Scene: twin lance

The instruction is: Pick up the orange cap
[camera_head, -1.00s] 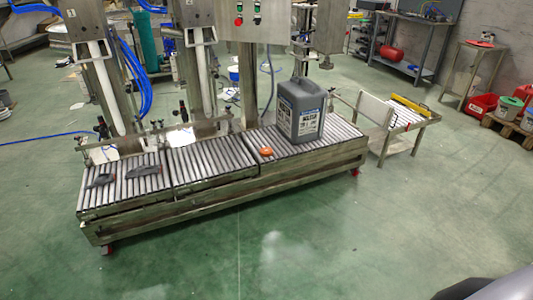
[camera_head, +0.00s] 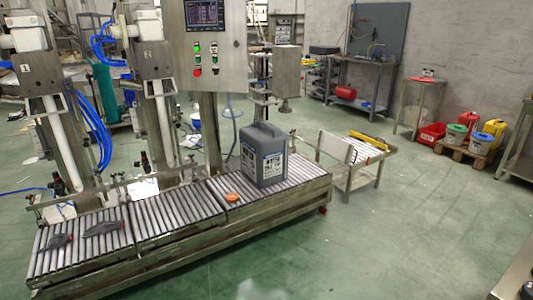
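The small orange cap (camera_head: 232,198) lies on the roller conveyor (camera_head: 160,222), near its front edge and just left of the grey jerrycan (camera_head: 263,155). The jerrycan stands upright on the rollers, with a white and blue label on its side. The cap is apart from the jerrycan or only just beside it; at this size I cannot tell exactly. Neither of my grippers shows in this view. Only a dark shape of unclear identity is at the bottom right corner.
Two dark tools (camera_head: 103,228) lie on the left part of the conveyor. Filling columns and a control box (camera_head: 217,45) stand behind it. A small side table (camera_head: 352,165) stands beyond the right end. Green floor is open in front and to the right.

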